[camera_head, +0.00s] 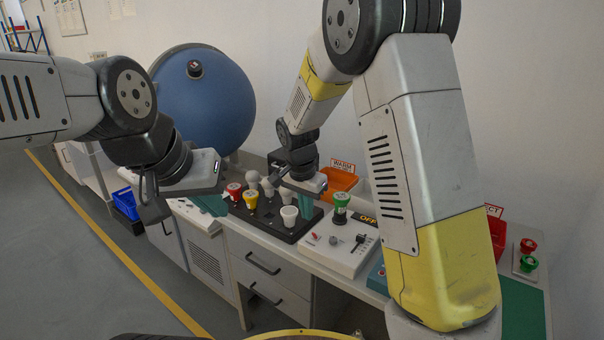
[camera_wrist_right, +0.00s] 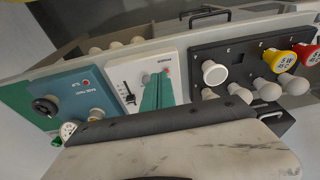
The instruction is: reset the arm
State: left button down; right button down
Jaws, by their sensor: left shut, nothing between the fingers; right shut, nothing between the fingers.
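My right gripper (camera_head: 306,206) has teal fingers, shut and empty. It hangs over the bench by the right end of the black bulb tray (camera_head: 268,228), next to the white control box (camera_head: 335,255). Its fingers also show in the right wrist view (camera_wrist_right: 158,92), in front of the white box. My left gripper (camera_head: 212,204) is shut and empty, over the left part of the bench near its front edge. The tray holds several white bulbs, a red-capped bulb (camera_head: 234,190) and a yellow-capped bulb (camera_head: 250,198).
A teal box with a black dial (camera_wrist_right: 44,106) stands beside the white box. An orange bin (camera_head: 340,180) with a WARM sign is behind. A red bin (camera_head: 497,235) and red and green pieces are at the right. A large blue ball (camera_head: 205,105) rises behind the left arm.

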jog(key=s+d+r+n+t+y, duration=0.1)
jog(key=s+d+r+n+y, duration=0.2)
jog(key=s+d+r, duration=0.65)
jog(key=s+d+r+n+t, duration=0.3)
jog(key=s+r, duration=0.4)
jog(key=s, duration=0.6)
jog(key=shift+s+r+n, duration=0.3)
jog(key=shift+r+n, duration=0.1)
jog(key=shift+n, duration=0.4)
